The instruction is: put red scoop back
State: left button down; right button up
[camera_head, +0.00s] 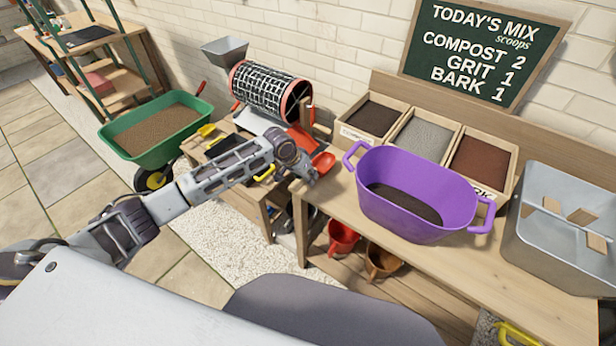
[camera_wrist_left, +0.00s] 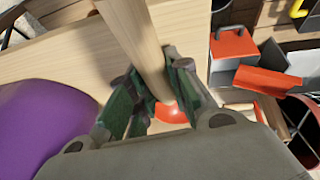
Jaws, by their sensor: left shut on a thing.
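The red scoop (camera_head: 323,162) is at the left end of the potting bench (camera_head: 335,205), beside my left gripper (camera_head: 303,172). In the left wrist view the green-padded fingers (camera_wrist_left: 155,98) are closed in around the scoop, and its red part (camera_wrist_left: 172,112) shows between and past them. A pale wooden bar runs up from between the fingers; I cannot tell if it is the scoop's handle. Much of the scoop is hidden by the fingers. I cannot tell whether it touches the bench. My right gripper is in neither view.
A purple tub (camera_head: 410,205) with dark mix stands on the bench, right of the gripper. Behind it are wooden bins of compost (camera_head: 374,118), grit (camera_head: 424,137) and bark (camera_head: 480,160). A grey metal bin (camera_head: 560,245) stands at right. A drum sieve (camera_head: 265,92) stands behind my arm.

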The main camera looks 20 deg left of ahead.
pick_arm(q)
jog(key=c, duration=1.3)
grip_release()
jog(key=shift+s+r, duration=0.1)
jog(key=shift+r, duration=0.25)
jog(key=shift+s+a+r, duration=0.15)
jog(key=shift+a+r, duration=0.05)
jog(key=shift+r, duration=0.15)
jog(key=shift+v, duration=5.25)
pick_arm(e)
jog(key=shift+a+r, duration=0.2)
